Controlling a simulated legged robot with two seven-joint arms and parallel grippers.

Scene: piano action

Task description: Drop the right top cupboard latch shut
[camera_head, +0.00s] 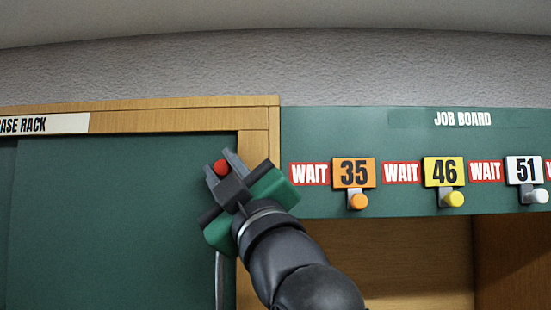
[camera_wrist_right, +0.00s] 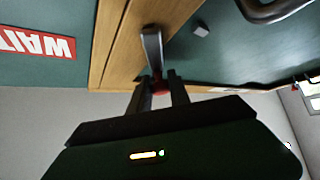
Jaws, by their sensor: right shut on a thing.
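The latch is a grey metal bar (camera_wrist_right: 152,45) on the wooden frame beside the green cupboard door (camera_head: 110,215), with a red knob (camera_wrist_right: 160,88) at its end. The wrist view is upside down, so the bar appears to stand roughly upright, knob end up. My right gripper (camera_head: 220,164) is shut on the red knob, which shows between its fingers in the head view (camera_head: 221,168); the wrist view shows the fingers (camera_wrist_right: 158,98) on either side. A small grey block (camera_wrist_right: 200,30) sits on the door, apart from the bar. My gripper hides the bar in the head view. My left gripper is not in view.
A job board (camera_head: 330,125) with WAIT labels, numbered tags and coloured pegs (camera_head: 358,202) is right of the cupboard. Open wooden shelving (camera_head: 400,255) lies below it. A curved metal handle (camera_head: 219,280) is on the door, below my gripper.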

